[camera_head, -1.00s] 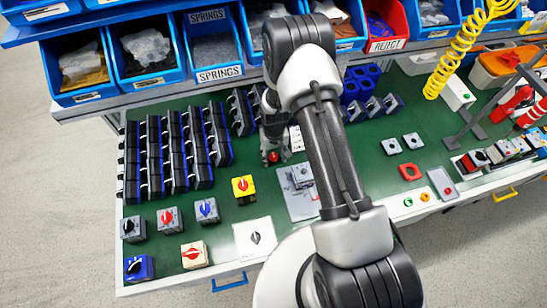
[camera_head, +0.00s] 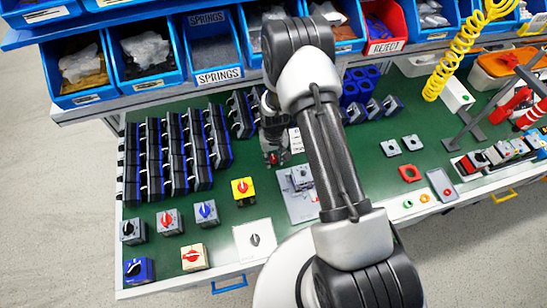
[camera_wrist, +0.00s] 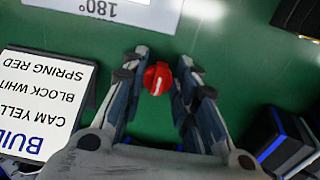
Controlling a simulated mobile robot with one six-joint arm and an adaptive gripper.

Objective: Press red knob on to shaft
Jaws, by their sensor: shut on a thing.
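The red knob (camera_wrist: 158,79) with a white pointer line is between the fingertips of my gripper (camera_wrist: 159,76) in the wrist view. The fingers touch it on both sides. In the head view, my gripper (camera_head: 276,157) holds the knob low over the green bench, left of a grey switch block (camera_head: 301,177). This block stands on a light grey plate. The shaft is too small to make out in the head view, and the wrist view does not show it.
Rows of dark switch units (camera_head: 175,155) stand to the left. A yellow switch with a red knob (camera_head: 243,188) stands nearby.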

